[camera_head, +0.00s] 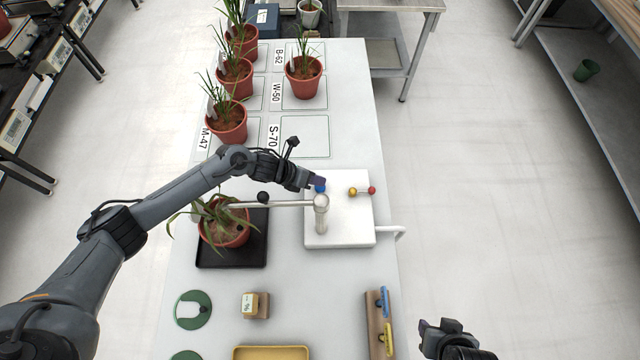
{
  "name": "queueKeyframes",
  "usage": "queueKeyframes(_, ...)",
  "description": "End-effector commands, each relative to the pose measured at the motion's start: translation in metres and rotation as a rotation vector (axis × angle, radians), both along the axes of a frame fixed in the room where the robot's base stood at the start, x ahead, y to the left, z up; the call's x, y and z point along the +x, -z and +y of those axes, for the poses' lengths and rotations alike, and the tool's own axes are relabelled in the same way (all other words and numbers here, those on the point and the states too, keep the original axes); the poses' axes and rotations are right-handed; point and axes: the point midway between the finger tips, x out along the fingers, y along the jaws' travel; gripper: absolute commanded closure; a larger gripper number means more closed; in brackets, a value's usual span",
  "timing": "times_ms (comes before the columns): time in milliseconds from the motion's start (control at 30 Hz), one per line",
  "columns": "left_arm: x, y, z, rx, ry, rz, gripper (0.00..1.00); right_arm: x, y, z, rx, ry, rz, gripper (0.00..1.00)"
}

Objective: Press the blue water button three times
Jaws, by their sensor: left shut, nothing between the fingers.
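The blue water button (320,188) sits on the white station base (350,228), near its back left, and is partly covered by my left gripper. My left gripper (318,183) is shut and empty, with its fingertips at the blue button; I cannot tell if they touch or press it. A metal spout (280,204) runs left from a post on the base, over a potted plant (228,232) on a black tray (232,257). My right gripper (432,328) is off the table's right side at the bottom; its jaw state is unclear.
A yellow knob (353,192) and a red knob (372,190) are right of the blue button. Several potted plants stand at the back left. A wooden block (376,325) with blue and yellow items, a small scale block (250,304) and a yellow tray (270,353) are in front.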

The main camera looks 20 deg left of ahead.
Motion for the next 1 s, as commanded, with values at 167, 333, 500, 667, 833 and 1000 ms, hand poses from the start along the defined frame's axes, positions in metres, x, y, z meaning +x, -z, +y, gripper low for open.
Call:
queueKeyframes(167, 0.000, 0.000, 0.000, 0.000, 0.000, 0.000, 1.00, 0.000, 0.000, 0.001, 0.004, 0.003, 0.000, 0.57)
queueKeyframes(333, 0.000, -0.001, 0.000, 0.000, 0.000, 0.000, 1.00, 0.000, -0.001, 0.001, 0.007, 0.004, 0.000, 0.57)
queueKeyframes(500, 0.000, -0.009, 0.000, 0.000, 0.000, -0.001, 1.00, 0.000, -0.006, 0.001, 0.005, 0.004, 0.000, 0.57)
queueKeyframes(667, 0.001, -0.024, 0.000, 0.000, 0.000, -0.001, 1.00, 0.000, -0.017, 0.001, 0.005, 0.004, 0.001, 0.57)
queueKeyframes(833, 0.000, -0.041, 0.000, 0.000, 0.000, -0.001, 1.00, 0.000, -0.028, 0.000, 0.000, 0.000, 0.000, 0.57)
queueKeyframes(1000, 0.000, -0.050, 0.000, 0.000, 0.000, 0.000, 1.00, 0.000, -0.033, -0.001, -0.004, -0.003, 0.000, 0.57)
